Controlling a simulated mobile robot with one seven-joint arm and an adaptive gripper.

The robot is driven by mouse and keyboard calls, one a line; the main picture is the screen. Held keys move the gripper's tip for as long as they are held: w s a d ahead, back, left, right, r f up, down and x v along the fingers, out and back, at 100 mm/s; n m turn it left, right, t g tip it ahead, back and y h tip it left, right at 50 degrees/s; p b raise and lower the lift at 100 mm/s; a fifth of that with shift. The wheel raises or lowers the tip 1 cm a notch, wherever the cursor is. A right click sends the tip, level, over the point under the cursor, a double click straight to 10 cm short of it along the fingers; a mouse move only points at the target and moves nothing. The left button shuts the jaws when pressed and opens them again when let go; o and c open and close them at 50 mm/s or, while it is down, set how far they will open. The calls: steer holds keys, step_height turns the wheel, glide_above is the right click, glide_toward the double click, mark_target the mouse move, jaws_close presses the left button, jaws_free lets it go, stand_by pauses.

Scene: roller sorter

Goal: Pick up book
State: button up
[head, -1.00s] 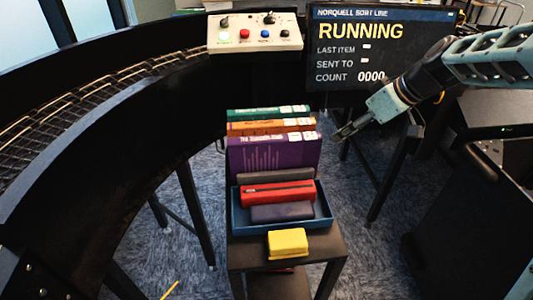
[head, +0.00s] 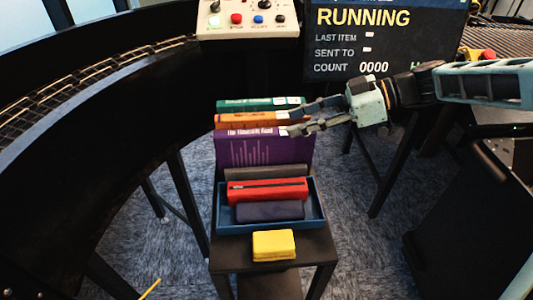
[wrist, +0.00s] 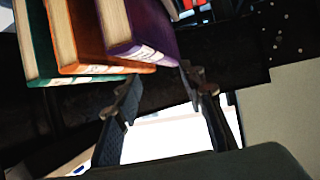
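Three upright books stand in a row in the head view: a green book (head: 240,105), an orange book (head: 235,121) and a purple book (head: 262,150) in front. My gripper (head: 296,121) is at their right end, its fingers spread and pointing left. In the wrist view, my gripper (wrist: 160,88) is open and empty. The purple book (wrist: 150,35) lies beyond the gap between the fingertips. The orange book (wrist: 85,40) is toward the left finger, and the green book (wrist: 35,50) is farther left. Whether a fingertip touches a book cannot be told.
A blue tray (head: 226,222) holds a red case and a dark case in front of the books. A yellow item (head: 273,244) lies on the stand's (head: 233,262) front. A curved conveyor (head: 75,150) runs at left; a control box (head: 248,22) and screen (head: 385,40) stand behind.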

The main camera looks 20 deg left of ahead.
mark_target(271, 130)
steer(key=x, duration=0.6)
steer(key=shift+a+f+p, duration=0.25)
steer(key=shift+a+p, duration=0.1)
steer(key=shift+p, duration=0.05)
jaws_close()
steer(key=shift+r, duration=0.1)
